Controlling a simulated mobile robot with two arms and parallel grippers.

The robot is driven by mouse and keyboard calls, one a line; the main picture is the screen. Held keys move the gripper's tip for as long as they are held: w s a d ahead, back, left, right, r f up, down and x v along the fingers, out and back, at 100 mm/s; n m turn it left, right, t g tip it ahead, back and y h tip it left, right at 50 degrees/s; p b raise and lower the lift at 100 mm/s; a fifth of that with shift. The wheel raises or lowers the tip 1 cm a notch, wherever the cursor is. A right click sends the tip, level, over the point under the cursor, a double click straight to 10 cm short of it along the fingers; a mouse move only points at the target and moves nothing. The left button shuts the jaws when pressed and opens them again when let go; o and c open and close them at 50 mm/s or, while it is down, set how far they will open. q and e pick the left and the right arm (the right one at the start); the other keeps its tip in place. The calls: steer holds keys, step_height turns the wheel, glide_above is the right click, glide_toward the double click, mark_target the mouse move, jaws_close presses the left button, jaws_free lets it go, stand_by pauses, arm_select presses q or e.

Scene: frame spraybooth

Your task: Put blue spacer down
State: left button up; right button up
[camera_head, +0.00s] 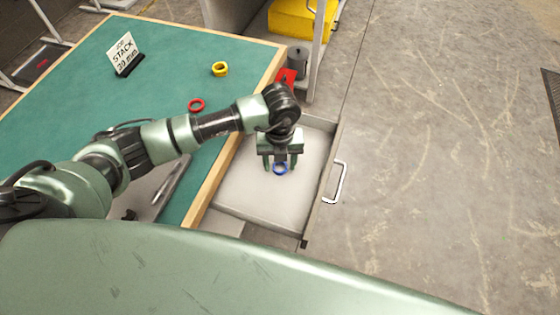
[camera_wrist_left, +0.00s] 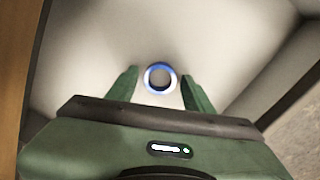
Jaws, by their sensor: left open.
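The blue spacer (camera_head: 280,169) is a small ring inside the open drawer (camera_head: 240,190), between the fingertips of my left gripper (camera_head: 280,163). In the left wrist view the blue spacer (camera_wrist_left: 160,77) shows as a ring between the two green fingers of my left gripper (camera_wrist_left: 160,88), with a gap on both sides. My left gripper is open and points down into the drawer. Whether the ring touches the drawer floor is hard to tell. My right gripper is not in view.
The green table (camera_head: 70,120) left of the drawer carries a red ring (camera_head: 196,105), a yellow ring (camera_head: 220,69) and a sign reading "STACK 39 mm" (camera_head: 124,55). The drawer handle (camera_head: 335,183) is on its right side. A yellow box (camera_head: 300,18) stands behind. Floor at right is clear.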

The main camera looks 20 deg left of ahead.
mark_target(280, 169)
arm_select(q)
steer(key=shift+w+r, duration=0.1)
steer(key=shift+r, duration=0.4)
step_height(280, 169, up, 11)
steer(key=b, duration=0.1)
steer(key=shift+r+b, duration=0.15)
steer(key=shift+b, duration=0.2)
